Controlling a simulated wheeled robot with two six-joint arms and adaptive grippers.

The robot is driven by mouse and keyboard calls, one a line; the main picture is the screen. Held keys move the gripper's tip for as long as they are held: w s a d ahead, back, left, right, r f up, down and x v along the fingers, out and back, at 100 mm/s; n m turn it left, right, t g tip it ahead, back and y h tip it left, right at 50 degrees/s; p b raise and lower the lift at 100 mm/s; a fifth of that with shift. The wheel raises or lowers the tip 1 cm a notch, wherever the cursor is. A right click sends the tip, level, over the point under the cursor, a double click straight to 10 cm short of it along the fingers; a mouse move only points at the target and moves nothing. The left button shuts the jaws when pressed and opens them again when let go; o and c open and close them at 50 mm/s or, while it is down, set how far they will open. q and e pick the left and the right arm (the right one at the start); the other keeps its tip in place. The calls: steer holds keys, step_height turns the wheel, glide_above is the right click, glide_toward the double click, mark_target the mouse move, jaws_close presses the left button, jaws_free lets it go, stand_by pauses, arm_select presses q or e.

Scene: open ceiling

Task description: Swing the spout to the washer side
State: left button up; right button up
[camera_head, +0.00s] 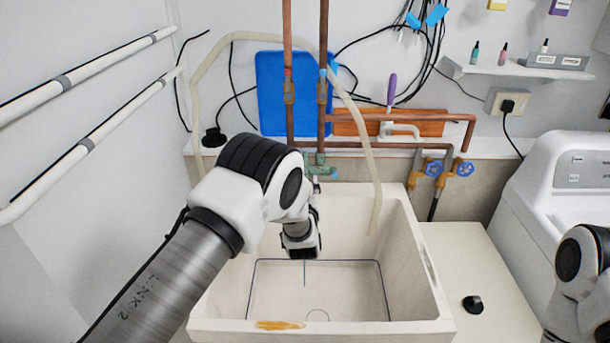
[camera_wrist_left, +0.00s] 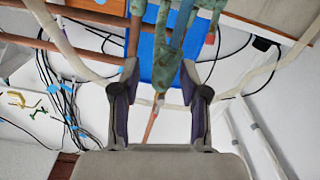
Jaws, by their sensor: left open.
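The green, weathered faucet (camera_head: 318,165) sits on the copper pipes behind the sink, mostly hidden behind my left arm. In the left wrist view its green spout (camera_wrist_left: 172,68) shows between my fingers. My left gripper (camera_head: 301,245) is over the sink basin, pointing toward the faucet, and in the wrist view its two fingers (camera_wrist_left: 159,82) are open, one on each side of the spout. I cannot tell whether they touch it. A thin blue line (camera_head: 304,273) hangs below the gripper into the basin. The white washer (camera_head: 565,180) stands at the right.
The white sink (camera_head: 420,300) has a pale hose (camera_head: 374,190) draped over its back. Copper pipes with blue-handled valves (camera_head: 433,168) run behind it. A pale counter (camera_head: 475,265) with a black knob-like object (camera_head: 473,305) lies between sink and washer. My right arm shows at the right edge.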

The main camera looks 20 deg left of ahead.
arm_select(q)
steer(key=x, duration=0.2)
steer(key=p+x, duration=0.1)
steer(key=x, duration=0.1)
steer(key=shift+a+r, duration=0.15)
steer(key=shift+r, duration=0.15)
steer(key=shift+w+a+f, duration=0.1)
steer(key=shift+w+f, duration=0.1)
steer(key=shift+w, duration=0.3)
steer(key=shift+r, duration=0.1)
jaws_close()
arm_select(e)
steer(key=shift+s+r, duration=0.15)
steer(key=shift+r, duration=0.6)
steer(key=shift+f, duration=0.1)
